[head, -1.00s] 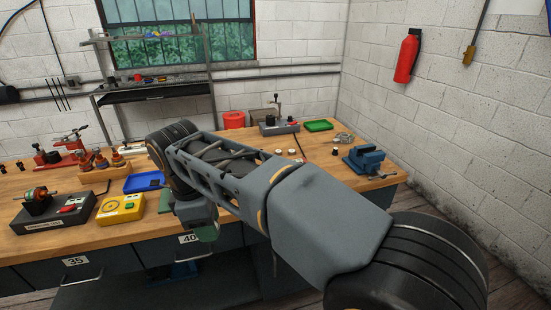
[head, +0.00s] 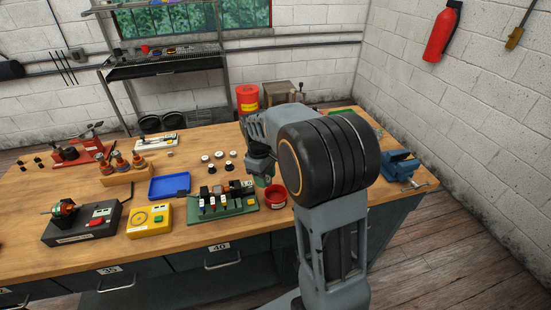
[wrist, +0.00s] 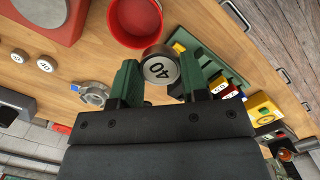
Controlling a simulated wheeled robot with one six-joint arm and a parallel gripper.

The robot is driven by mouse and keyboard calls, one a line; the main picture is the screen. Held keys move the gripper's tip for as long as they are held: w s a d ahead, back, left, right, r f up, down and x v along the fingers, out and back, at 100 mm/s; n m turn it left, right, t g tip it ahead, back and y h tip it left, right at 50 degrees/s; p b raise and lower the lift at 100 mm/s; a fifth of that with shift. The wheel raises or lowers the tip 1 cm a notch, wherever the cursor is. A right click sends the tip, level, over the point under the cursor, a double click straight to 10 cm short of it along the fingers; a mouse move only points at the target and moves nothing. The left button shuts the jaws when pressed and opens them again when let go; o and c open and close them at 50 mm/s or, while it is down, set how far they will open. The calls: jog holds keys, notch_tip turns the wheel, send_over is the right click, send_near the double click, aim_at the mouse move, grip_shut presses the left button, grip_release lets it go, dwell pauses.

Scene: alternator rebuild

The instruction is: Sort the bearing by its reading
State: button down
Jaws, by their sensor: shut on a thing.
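In the head view my gripper (head: 263,178) is mostly hidden behind my arm, and I cannot make out the bearing there. The red bowl (head: 275,199) stands on the bench beside the gripper. A blue tray (head: 169,198) lies further left and looks empty. A green tray (head: 340,112) shows partly behind my arm.
A green rack of small parts (head: 222,213) stands beside the red bowl. A yellow box (head: 150,220) and a dark tester (head: 82,224) are to its left. Several white-topped discs (head: 219,155) stand behind. A blue vise (head: 401,165) is at the bench's right end.

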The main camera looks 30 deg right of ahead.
jog(key=d+f+m+p, duration=0.2)
jog(key=d, duration=0.2)
jog(key=b, duration=0.4)
send_over(275, 188)
jog(key=s+a, duration=0.1)
jog(key=s, duration=0.2)
jog(key=shift+a+f, duration=0.2)
jog(key=shift+f, duration=2.3)
jog(key=shift+s+f, duration=0.1)
jog(key=shift+f, duration=0.4)
dwell(0.7)
jog(key=c, duration=0.5)
grip_release()
jog(key=shift+c, duration=0.2)
jog(key=c, duration=0.4)
